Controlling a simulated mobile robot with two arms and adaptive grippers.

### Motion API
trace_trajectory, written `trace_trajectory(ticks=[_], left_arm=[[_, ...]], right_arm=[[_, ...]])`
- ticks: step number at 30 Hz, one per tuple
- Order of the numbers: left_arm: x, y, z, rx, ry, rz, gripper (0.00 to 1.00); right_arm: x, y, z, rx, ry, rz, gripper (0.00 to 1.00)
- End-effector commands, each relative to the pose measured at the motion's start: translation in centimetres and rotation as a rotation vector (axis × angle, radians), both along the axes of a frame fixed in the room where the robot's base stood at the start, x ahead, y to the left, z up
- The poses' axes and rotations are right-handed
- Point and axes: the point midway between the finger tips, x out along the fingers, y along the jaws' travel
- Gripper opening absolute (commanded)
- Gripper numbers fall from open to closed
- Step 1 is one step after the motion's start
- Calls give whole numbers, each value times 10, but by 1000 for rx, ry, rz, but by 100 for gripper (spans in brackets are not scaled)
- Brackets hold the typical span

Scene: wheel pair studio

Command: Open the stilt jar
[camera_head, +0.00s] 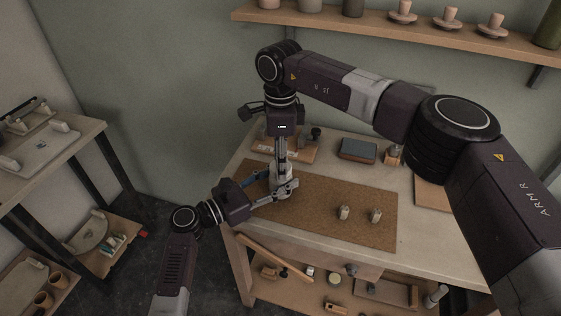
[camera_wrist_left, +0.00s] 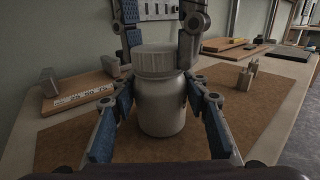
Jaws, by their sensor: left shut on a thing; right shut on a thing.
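The stilt jar (camera_wrist_left: 161,108) is a pale, upright, round jar with a ribbed white lid (camera_wrist_left: 153,61), standing on the brown mat. In the head view the jar (camera_head: 281,181) is mostly hidden by the grippers. My left gripper (camera_head: 278,188) comes in low from the left and is shut on the jar body, one finger on each side in the left wrist view (camera_wrist_left: 163,118). My right gripper (camera_head: 281,166) points down from above and is shut on the lid; its fingers show either side of the lid in the left wrist view (camera_wrist_left: 158,48). The lid sits on the jar with no clear gap.
Two small pale pieces (camera_head: 344,212) (camera_head: 375,215) stand on the mat (camera_head: 310,222) to the right. A blue-grey box (camera_head: 358,149) and a wooden board (camera_head: 270,150) lie behind on the table. A shelf (camera_head: 400,33) with pots hangs above. The mat's right part is mostly clear.

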Motion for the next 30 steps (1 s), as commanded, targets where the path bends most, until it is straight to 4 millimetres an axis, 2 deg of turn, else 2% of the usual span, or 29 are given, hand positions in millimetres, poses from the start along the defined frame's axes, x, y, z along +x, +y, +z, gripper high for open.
trace_trajectory(ticks=[21, 27, 30], left_arm=[[-1, -1, 0, 0, 0, -4, 0], [-1, -1, 0, 0, 0, -4, 0], [-1, -1, 0, 0, 0, -4, 0]], right_arm=[[1, -1, 2, -2, -4, 1335, 9], [1, -1, 2, -1, -4, 1569, 9], [1, -1, 2, -1, -4, 1567, 9]])
